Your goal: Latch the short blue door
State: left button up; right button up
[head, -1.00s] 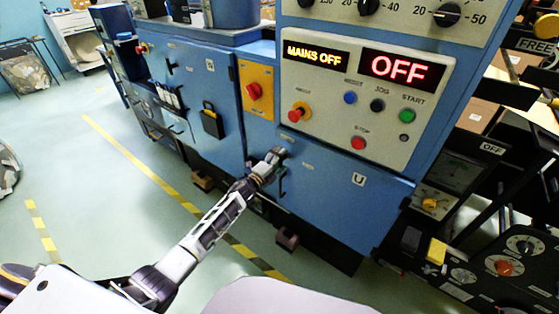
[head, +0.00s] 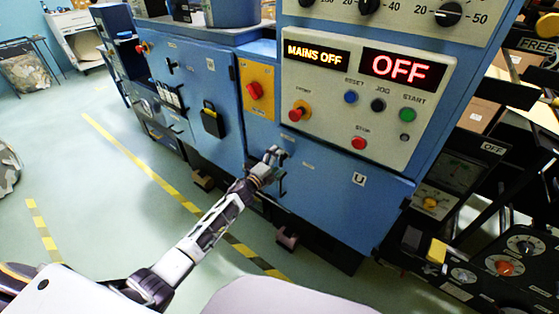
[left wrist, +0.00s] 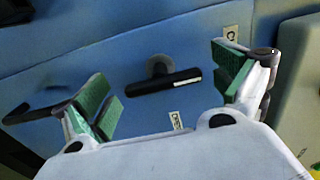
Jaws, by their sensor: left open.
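The short blue door (head: 325,202), with a white "U" label, is low on the machine below the control panel in the head view. It looks about flush with the machine; I cannot tell whether it is latched. My left gripper (head: 271,160) is at the door's upper left side. In the left wrist view my left gripper (left wrist: 166,90) is open, its green-padded fingers apart. A black lever handle (left wrist: 178,83) on a round boss shows between the fingers on the blue surface (left wrist: 140,55). It lies nearly level, and I see no finger touching it. My right gripper is not in view.
The control panel (head: 350,92) reads "MAINS OFF" and "OFF" above the door. A yellow plate with a red rotary switch (head: 254,90) and a tall blue door (head: 205,100) are to the left. A second dark lever (left wrist: 30,113) shows at the wrist view's left edge.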

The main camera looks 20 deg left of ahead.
pick_arm(q)
jog(key=v, duration=1.1)
dwell(0.4)
jog(key=shift+s, duration=0.1)
dwell(0.6)
